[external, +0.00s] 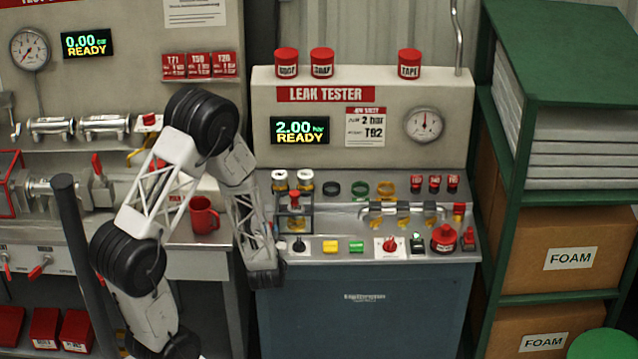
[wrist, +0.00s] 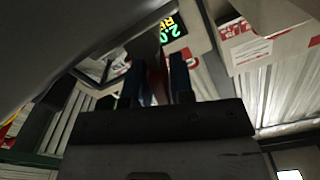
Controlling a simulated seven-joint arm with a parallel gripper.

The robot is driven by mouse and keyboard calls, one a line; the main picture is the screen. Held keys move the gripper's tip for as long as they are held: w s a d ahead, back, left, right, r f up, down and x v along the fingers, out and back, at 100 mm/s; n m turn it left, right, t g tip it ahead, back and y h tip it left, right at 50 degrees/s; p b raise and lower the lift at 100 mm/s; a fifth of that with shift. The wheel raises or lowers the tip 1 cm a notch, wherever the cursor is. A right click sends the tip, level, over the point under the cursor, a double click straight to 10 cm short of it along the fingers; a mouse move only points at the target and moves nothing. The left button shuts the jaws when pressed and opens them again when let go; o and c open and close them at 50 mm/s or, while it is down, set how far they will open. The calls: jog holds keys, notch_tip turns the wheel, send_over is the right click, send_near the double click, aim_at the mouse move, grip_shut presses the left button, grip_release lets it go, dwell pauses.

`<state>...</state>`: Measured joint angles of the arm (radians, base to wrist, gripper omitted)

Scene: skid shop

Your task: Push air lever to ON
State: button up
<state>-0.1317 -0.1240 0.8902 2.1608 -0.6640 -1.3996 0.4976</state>
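The leak tester (external: 440,110) stands right of my arm in the external view, with a row of controls on its front ledge. A red rotary handle on a white plate (external: 391,246) and a black knob on a white plate (external: 297,245) are there. Their labels are too small to read, so I cannot tell which is the air lever. My gripper (external: 266,278) hangs at the ledge's front left corner, left of both. In the wrist view, dark blue fingers (wrist: 162,82) show with a blurred reddish strip between them. I cannot tell whether they hold anything.
The tester's display (external: 300,130) reads 2.00 READY. Yellow (external: 330,247) and green (external: 357,247) buttons and a red mushroom button (external: 444,238) share the ledge. A red mug (external: 204,216) stands behind my arm. A green shelf (external: 505,150) bounds the right side.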

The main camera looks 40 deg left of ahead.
jog(key=shift+o, duration=1.2)
jog(key=shift+d, duration=0.1)
jog(key=v, duration=0.7)
jog(key=shift+s+d, duration=0.2)
jog(key=shift+s, duration=0.1)
jog(key=shift+w+r, duration=0.1)
jog(key=shift+r, duration=0.05)
